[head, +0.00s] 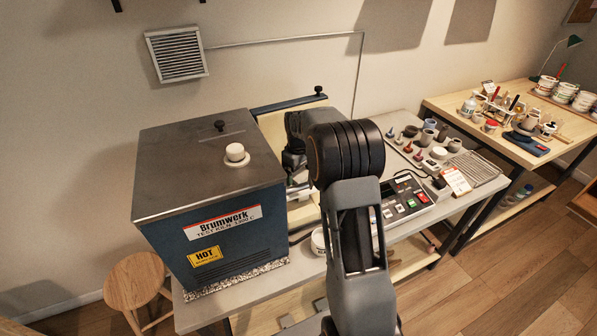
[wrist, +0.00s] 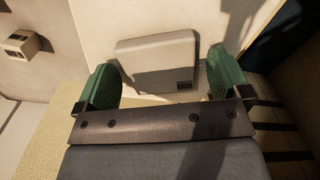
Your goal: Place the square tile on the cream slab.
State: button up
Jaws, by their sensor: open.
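My gripper (wrist: 162,72) is open in the wrist view, with its two green fingers apart. A pale grey, square-cornered tile (wrist: 155,58) with a small dark mark near one corner lies in the space between the fingertips. Narrow gaps show on both sides of it, and neither finger clearly presses on it. A pale cream surface (wrist: 185,15) lies around and behind the tile; I cannot tell whether it is the cream slab. In the head view my gripper (head: 292,185) is beside the kiln's right side, mostly hidden by my arm. The tile cannot be made out there.
The dark blue kiln (head: 225,215) stands close on the left with a HOT sign. A control box (head: 405,197) and small pots stand on the grey table to the right. A wire rack (head: 480,170) lies there. A small pale block (wrist: 22,43) shows at left.

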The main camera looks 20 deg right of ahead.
aim_at(299, 173)
notch_tip(299, 173, up, 12)
jog(key=b, duration=0.1)
jog(key=shift+r, duration=0.15)
dwell(0.5)
dwell(0.3)
